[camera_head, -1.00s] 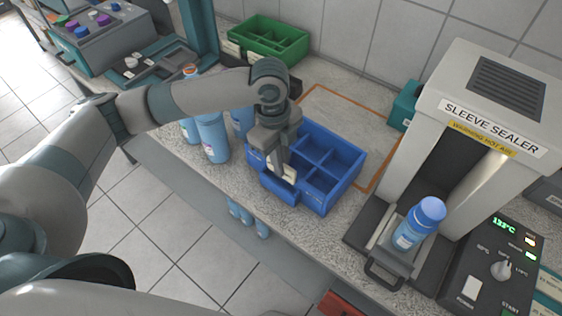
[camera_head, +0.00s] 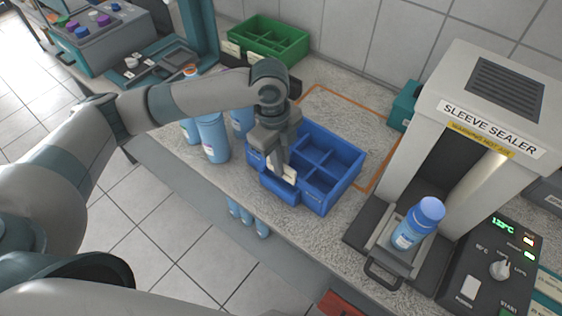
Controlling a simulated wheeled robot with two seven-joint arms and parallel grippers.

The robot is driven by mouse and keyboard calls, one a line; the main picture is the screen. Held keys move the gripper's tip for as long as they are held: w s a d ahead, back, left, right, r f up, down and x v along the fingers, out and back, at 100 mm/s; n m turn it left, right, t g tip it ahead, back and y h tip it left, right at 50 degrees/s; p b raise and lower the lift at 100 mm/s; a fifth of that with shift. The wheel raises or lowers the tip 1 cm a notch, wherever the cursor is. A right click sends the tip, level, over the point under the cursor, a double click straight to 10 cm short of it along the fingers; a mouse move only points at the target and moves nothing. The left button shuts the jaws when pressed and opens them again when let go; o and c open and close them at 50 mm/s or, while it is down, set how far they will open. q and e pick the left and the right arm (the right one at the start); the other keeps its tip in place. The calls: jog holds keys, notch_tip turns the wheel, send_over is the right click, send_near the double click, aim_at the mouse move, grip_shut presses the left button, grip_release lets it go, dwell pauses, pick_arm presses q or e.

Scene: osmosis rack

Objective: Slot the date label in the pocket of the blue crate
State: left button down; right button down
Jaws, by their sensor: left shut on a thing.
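The blue crate (camera_head: 338,184) stands on the speckled counter and is divided into several compartments, all looking empty. Its pocket (camera_head: 281,189) sticks out from the front side. My left gripper (camera_head: 280,168) points down at the crate's front, shut on the date label (camera_head: 288,174), a small cream card. The label is upright at the pocket's top edge. I cannot tell whether its lower edge is inside the pocket or just above it. The gripper hides part of the crate's front left. My right gripper is not in view.
Blue bottles (camera_head: 213,138) stand left of the crate. A green crate (camera_head: 268,38) is behind. The sleeve sealer (camera_head: 490,110) stands right, with a blue-capped bottle (camera_head: 417,224) on its tray. An orange outline marks bare counter behind the crate.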

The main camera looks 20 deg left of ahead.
pick_arm(q)
jog(key=shift+r+p, duration=0.15)
jog(key=shift+p, duration=0.25)
dwell(0.7)
jog(key=c, duration=1.8)
grip_release()
jog(key=shift+r, duration=0.1)
notch_tip(320, 180, up, 17)
jog(key=a+b, duration=0.2)
jog(key=b, duration=0.1)
jog(key=shift+w+b, duration=0.35)
jog(key=shift+w, duration=0.05)
jog(key=shift+s, duration=0.15)
